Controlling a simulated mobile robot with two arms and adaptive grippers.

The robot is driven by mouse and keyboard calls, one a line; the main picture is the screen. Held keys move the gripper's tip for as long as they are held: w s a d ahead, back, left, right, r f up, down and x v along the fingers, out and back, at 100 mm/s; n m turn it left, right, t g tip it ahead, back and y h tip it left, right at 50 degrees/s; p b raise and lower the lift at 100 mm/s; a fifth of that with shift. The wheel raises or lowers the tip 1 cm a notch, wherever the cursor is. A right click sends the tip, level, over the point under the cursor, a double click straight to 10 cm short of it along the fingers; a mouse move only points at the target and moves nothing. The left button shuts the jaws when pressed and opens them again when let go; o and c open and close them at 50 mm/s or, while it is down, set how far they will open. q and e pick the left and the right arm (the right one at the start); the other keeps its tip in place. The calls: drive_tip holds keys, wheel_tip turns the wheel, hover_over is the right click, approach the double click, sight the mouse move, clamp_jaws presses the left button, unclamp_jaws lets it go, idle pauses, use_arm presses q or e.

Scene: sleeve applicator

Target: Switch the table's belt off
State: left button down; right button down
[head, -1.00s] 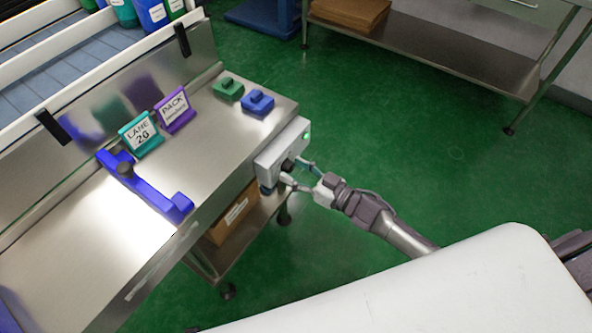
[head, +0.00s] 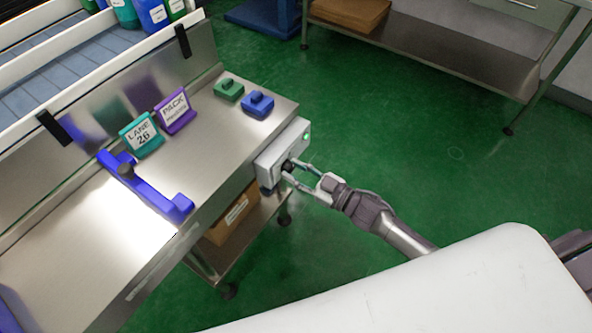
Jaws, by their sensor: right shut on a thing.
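A steel table (head: 75,245) stands at the left with a grey control box (head: 267,160) on its right end. The box has a small lit green lamp (head: 306,136) and a dark knob (head: 288,166) on its face. My right gripper (head: 289,172) is at the box face, its fingers shut on the dark knob. The fingers hide part of the knob, so I cannot tell which way it points. My left gripper is not in view.
The table carries a blue bracket (head: 150,188), a teal "LANE 26" sign (head: 141,135), a purple "PACK" sign (head: 176,111), a green block (head: 229,89) and a blue block (head: 258,104). A belt (head: 60,72) with bottles runs behind. Green floor is clear to the right.

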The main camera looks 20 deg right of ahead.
drive_tip(key=n, duration=0.2)
drive_tip(key=shift+n, duration=0.4)
drive_tip(key=n, duration=0.2)
drive_tip(key=shift+n, duration=0.4)
drive_tip(key=n, duration=0.2)
drive_tip(key=shift+d+n, duration=0.1)
drive_tip(key=shift+n, duration=0.2)
drive_tip(key=shift+n+b, duration=0.4)
drive_tip(key=shift+n, duration=1)
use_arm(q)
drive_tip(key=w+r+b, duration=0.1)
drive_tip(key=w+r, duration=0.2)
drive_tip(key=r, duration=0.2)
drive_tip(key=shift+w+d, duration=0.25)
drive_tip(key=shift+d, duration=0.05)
use_arm(e)
drive_tip(key=shift+n, duration=1.9)
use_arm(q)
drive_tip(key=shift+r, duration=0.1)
use_arm(e)
drive_tip(key=c, duration=0.8)
unclamp_jaws()
drive_tip(key=shift+r, duration=0.1)
